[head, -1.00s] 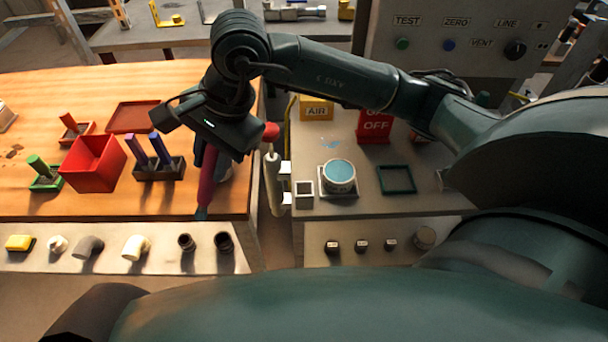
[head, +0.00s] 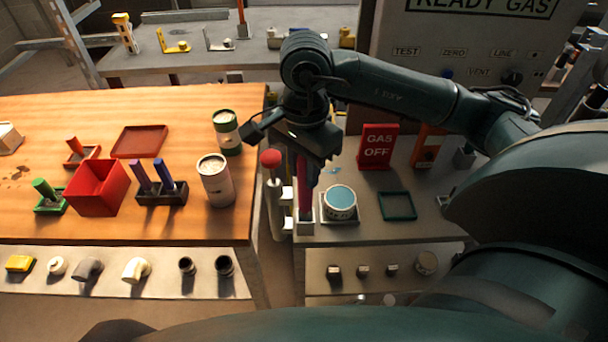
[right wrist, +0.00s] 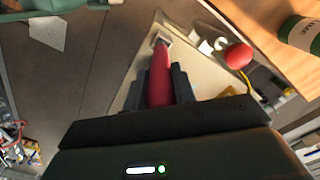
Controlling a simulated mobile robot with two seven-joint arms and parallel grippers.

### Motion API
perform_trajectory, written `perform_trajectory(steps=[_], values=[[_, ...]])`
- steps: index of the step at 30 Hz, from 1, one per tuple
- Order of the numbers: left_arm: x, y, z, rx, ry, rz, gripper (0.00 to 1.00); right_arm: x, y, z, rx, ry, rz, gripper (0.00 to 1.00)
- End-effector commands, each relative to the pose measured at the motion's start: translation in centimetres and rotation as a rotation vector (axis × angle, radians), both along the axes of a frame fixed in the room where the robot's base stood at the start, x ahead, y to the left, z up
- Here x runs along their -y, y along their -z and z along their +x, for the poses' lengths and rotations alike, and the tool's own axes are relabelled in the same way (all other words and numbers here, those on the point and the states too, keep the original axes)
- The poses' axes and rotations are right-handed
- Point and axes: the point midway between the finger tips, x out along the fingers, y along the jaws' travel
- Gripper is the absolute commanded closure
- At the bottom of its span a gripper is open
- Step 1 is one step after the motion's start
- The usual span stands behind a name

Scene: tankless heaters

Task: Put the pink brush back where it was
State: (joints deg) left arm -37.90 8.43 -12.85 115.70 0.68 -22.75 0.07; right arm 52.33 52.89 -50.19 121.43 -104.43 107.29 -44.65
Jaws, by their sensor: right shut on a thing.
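The pink brush (head: 305,190) is upright in the head view, brush end down. My right gripper (head: 312,165) is shut on it. Its lower end meets the small white square holder (head: 305,228) at the left edge of the grey bench; I cannot tell whether it is inside or just above. In the right wrist view the brush (right wrist: 160,85) lies between the two dark fingers of my right gripper (right wrist: 158,75), its far end at a pale square shape. My left gripper is not in view.
A tin with a blue top (head: 341,200) stands just right of the holder. A red-knobbed white fixture (head: 271,160) is close on the left. A green frame (head: 397,206) and a red GAS OFF sign (head: 378,147) are farther right. Two cans (head: 216,182) stand on the wooden table.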

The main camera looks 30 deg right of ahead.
Motion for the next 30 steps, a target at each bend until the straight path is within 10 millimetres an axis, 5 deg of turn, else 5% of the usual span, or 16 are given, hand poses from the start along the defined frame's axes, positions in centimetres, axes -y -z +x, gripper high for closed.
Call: perform_trajectory(steps=[4,11,12,19,30], values=[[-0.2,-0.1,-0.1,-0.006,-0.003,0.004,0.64,0.0,2.0,-0.1,-0.005,0.001,-0.001,0.97],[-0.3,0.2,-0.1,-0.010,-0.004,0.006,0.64,0.0,2.5,0.0,0.000,0.000,0.000,0.97],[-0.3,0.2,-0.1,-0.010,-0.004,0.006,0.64,0.0,2.5,0.0,0.000,0.000,0.000,0.73],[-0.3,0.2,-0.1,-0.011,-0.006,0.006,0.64,0.0,2.5,0.0,0.000,0.000,0.000,0.54],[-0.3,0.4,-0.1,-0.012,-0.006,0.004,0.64,0.0,1.8,0.1,0.002,0.000,0.000,0.52]])
